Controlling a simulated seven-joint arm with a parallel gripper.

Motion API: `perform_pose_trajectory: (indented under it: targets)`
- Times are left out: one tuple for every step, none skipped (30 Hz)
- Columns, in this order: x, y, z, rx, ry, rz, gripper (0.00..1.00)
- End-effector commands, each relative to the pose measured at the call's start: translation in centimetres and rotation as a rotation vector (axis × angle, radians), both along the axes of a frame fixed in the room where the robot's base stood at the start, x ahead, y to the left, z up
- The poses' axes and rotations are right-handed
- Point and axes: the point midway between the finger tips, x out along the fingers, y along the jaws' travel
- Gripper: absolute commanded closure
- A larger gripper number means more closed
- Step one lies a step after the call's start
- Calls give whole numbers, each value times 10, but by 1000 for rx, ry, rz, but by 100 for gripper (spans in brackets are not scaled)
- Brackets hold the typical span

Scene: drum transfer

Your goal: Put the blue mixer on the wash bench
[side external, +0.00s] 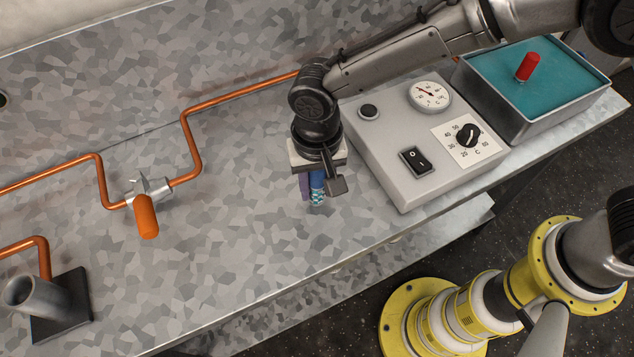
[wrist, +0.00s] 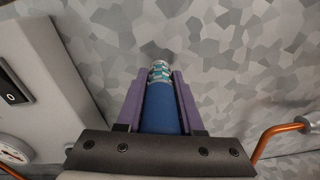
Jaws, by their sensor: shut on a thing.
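The blue mixer (side external: 317,188) is a blue cylinder with a teal-and-white patterned end. It shows in the side external view under my gripper (side external: 312,190), near the middle of a grey galvanized metal bench (side external: 230,240). In the wrist view my gripper's purple fingers (wrist: 160,100) are shut on either side of the blue mixer (wrist: 161,108). Its patterned end points away from the gripper toward the metal surface. I cannot tell whether that end touches the bench. Part of the mixer is hidden by the gripper.
A grey control box (side external: 425,140) with dial, knob and switch stands right of my gripper. Beyond it is a teal-filled tray (side external: 538,80) with a red peg (side external: 527,66). Copper pipe (side external: 190,150) with an orange-handled valve (side external: 146,215) and a grey tube holder (side external: 60,305) are at left.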

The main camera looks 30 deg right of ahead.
Motion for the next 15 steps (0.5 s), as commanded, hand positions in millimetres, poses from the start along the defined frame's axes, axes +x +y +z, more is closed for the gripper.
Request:
perform_pose_trajectory:
  targets:
    - [0,1,1,3,-2,0,100]
    - [0,1,1,2,-1,0,100]
    - [0,0,1,2,-1,0,100]
    - [0,0,0,2,-1,0,100]
    - [0,0,-1,1,-1,0,100]
    - [0,0,-2,1,-1,0,100]
    - [0,0,-3,-1,1,0,58]
    - [0,0,-3,-1,1,0,53]
    - [0,0,-3,-1,0,0,46]
    - [0,0,-3,-1,0,0,40]
    - [0,0,-3,-1,0,0,35]
    - [0,0,-3,-1,0,0,34]
    - [0,0,-3,-1,0,0,34]
    - [0,0,-3,-1,0,0,34]
    - [0,0,-3,-1,0,0,34]
